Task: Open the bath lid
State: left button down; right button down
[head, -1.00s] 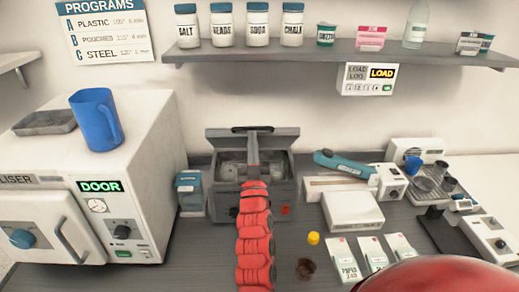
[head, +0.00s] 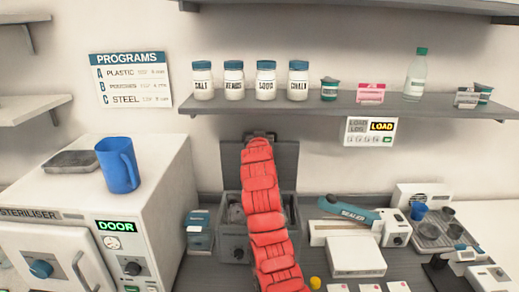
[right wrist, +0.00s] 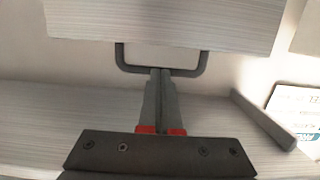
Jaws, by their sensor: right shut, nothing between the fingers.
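The bath (head: 234,246) is a grey box on the worktop, with its lid (head: 286,165) standing up at the back edge. The opening shows, with something pale inside at the left; my red right arm covers the middle. The lid handle (head: 270,135) is at the lid's top edge. In the right wrist view the U-shaped handle (right wrist: 204,62) projects from the lid panel (right wrist: 165,22). My right gripper (right wrist: 161,74) is shut and empty, its fingertips at the handle's bar; touching or just short, I cannot tell. My left gripper is out of view.
The steriliser (head: 150,190) with a blue jug (head: 118,165) stands left. A small blue-and-white box (head: 199,232) is beside the bath. The sealer (head: 345,215) is close on the right. A shelf (head: 340,108) with jars hangs above the lid.

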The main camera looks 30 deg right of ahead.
jog(key=shift+g+y, duration=0.5)
jog(key=shift+g, duration=0.2)
jog(key=shift+w+d+r+b, duration=0.1)
jog(key=shift+w+d+b, duration=0.5)
jog(key=shift+w, duration=0.3)
jog(key=shift+w+d+b, duration=0.45)
jog(key=shift+w+b, duration=0.15)
jog(key=shift+w, duration=0.25)
